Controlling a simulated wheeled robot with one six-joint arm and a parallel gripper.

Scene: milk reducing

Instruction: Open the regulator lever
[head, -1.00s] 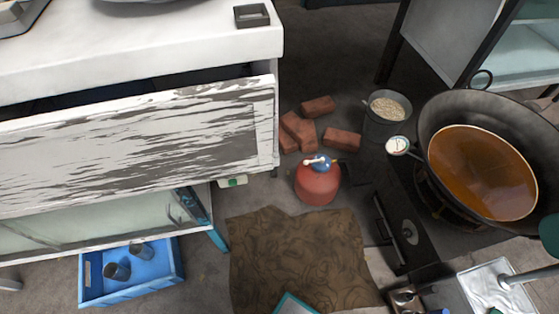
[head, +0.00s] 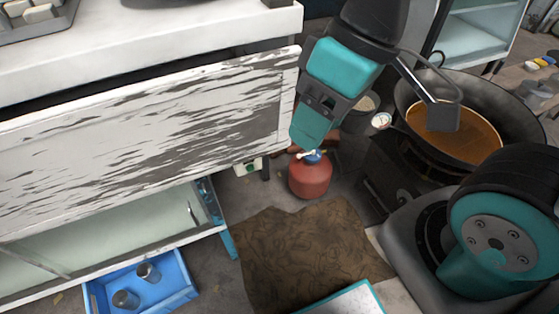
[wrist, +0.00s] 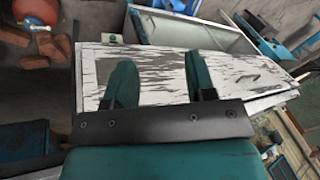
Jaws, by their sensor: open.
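The red gas cylinder (head: 311,178) stands upright on the floor, right of the white cabinet. Its blue regulator (head: 314,157) sits on top. The pale lever (head: 302,155) shows at its left, small, and I cannot read its exact angle. In the wrist view the red cylinder (wrist: 43,20) is at the top left corner, well away from the fingers. My gripper (wrist: 162,82) is open and empty, its two teal fingers apart before the worn white cabinet front. In the head view my gripper (head: 318,118) appears just above the regulator in the picture.
The white cabinet (head: 150,140) fills the left. A black wok (head: 408,95) with brown liquid is at the right. Bricks (wrist: 62,48) lie near the cylinder. A brown mat (head: 290,255) and a blue crate (head: 180,292) are on the floor.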

